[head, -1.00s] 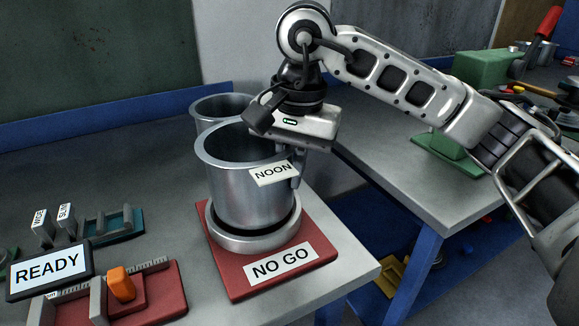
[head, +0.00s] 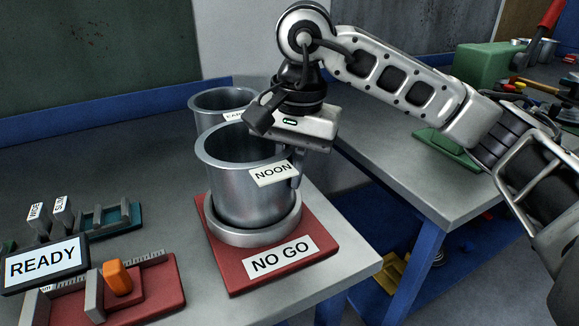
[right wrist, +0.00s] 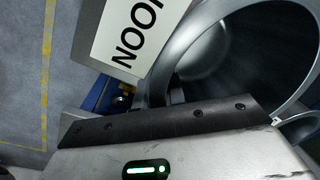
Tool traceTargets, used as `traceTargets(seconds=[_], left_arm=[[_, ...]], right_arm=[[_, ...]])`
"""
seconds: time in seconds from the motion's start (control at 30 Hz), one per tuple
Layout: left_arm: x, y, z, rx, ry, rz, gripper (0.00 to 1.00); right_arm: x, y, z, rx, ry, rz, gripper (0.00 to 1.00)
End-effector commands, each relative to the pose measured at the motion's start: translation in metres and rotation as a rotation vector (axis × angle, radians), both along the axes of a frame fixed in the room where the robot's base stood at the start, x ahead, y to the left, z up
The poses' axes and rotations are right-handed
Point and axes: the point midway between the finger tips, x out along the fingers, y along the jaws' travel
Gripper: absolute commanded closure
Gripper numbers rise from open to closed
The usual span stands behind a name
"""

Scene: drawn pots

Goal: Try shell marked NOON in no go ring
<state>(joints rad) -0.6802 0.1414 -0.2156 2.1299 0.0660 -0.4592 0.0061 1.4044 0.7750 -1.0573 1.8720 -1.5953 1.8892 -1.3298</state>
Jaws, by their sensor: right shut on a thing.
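The metal shell marked NOON (head: 240,190) is upright over the no go ring (head: 255,234), a grey ring on a red base labelled NO GO (head: 280,260). The shell's lower edge sits at or within the ring; the exact depth of contact cannot be told. My right gripper (head: 292,160) is shut on the shell's right side, close to the NOON tag. In the right wrist view the shell's open rim (right wrist: 190,35) and part of its NOON tag (right wrist: 125,35) show beside the gripper. My left gripper is not in view.
Another metal shell (head: 212,103) with a partly hidden tag stands behind. A READY sign (head: 45,264), a red gauge with an orange slider (head: 117,278) and a teal fixture (head: 110,220) are at left. The bench edge and a gap lie right of the red base.

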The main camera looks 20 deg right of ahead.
Motion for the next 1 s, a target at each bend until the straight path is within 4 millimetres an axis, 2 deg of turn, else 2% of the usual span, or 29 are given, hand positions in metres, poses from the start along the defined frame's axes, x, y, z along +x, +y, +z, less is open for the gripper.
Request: traceTargets(seconds=[0.2, 0.23, 0.3, 0.6, 0.77, 1.0], left_arm=[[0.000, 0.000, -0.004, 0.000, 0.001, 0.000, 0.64], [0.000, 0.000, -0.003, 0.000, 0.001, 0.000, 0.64], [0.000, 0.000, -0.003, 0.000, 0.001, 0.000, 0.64], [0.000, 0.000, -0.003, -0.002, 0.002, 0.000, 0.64], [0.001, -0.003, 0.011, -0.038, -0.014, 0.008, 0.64], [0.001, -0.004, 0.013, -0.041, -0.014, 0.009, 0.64]], right_arm=[[0.000, 0.000, -0.004, 0.001, -0.001, 0.000, 1.00], [0.000, 0.000, -0.003, 0.001, -0.001, 0.000, 0.83], [0.000, 0.000, -0.003, 0.001, -0.001, 0.000, 0.63], [0.000, 0.000, -0.004, -0.001, 0.001, 0.000, 0.63], [0.000, 0.000, -0.003, -0.001, 0.001, 0.000, 0.63], [-0.003, -0.003, 0.050, 0.003, -0.005, -0.001, 0.63]])
